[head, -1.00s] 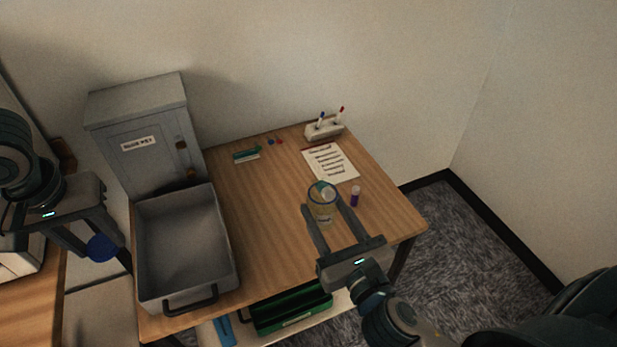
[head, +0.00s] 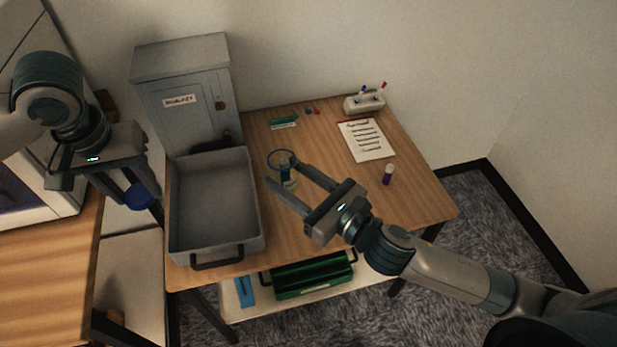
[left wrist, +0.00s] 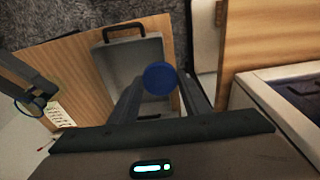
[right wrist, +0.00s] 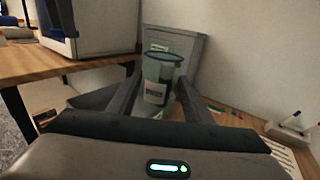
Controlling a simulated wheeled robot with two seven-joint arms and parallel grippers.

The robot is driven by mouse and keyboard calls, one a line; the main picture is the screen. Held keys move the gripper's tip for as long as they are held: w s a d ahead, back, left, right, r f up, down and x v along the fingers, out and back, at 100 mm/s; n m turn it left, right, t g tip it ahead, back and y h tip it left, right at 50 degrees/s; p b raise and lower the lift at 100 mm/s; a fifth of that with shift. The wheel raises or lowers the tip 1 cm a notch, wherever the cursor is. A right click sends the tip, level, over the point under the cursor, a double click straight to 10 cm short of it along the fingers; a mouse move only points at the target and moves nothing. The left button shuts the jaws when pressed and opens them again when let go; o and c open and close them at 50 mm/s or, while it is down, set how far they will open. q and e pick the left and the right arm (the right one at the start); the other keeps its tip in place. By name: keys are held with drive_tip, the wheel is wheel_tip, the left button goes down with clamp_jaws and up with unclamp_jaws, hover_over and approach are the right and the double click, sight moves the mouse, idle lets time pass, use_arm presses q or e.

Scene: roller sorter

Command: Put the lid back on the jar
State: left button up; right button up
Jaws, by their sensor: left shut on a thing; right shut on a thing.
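The blue round lid (head: 139,197) is held between the fingers of my left gripper (head: 140,196), left of the grey tray in the head view. The lid also shows in the left wrist view (left wrist: 159,78) between the fingertips. The clear jar (head: 286,175) with a blue rim is held between the fingers of my right gripper (head: 288,186), right of the tray. In the right wrist view the jar (right wrist: 156,85) looks upright with its rim uncovered and a label on its side. The lid and jar are well apart. Whether the jar touches the table is unclear.
A grey open tray (head: 214,247) stands on the wooden table in front of a grey cabinet (head: 186,95). A purple glue stick (head: 388,174), a paper sheet (head: 366,141) and a pen holder (head: 364,103) are at the right. A green crate (head: 314,276) sits on the lower shelf.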

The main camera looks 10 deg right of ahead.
drive_tip(key=shift+w+a+n+g+y, duration=0.3)
drive_tip(key=shift+a+y, duration=0.1)
drive_tip(key=shift+a, duration=0.15)
drive_tip(key=shift+w+a+n+g+y, duration=0.15)
drive_tip(key=shift+a+n+g+y, duration=0.2)
drive_tip(key=shift+a, duration=0.2)
use_arm(q)
drive_tip(key=shift+d, duration=0.15)
drive_tip(key=w+d+r+m, duration=0.1)
drive_tip(key=d+r, duration=0.2)
drive_tip(key=d, duration=0.5)
drive_tip(key=w+d+r+m, duration=0.1)
drive_tip(key=d+r, duration=0.2)
drive_tip(key=d, duration=0.5)
drive_tip(key=w+d+r+m, duration=0.1)
drive_tip(key=d+r, duration=0.2)
drive_tip(key=d, duration=0.5)
drive_tip(key=shift+d, duration=0.1)
drive_tip(key=shift+f, duration=0.1)
drive_tip(key=shift+f, duration=1.95)
drive_tip(key=shift+f, duration=0.85)
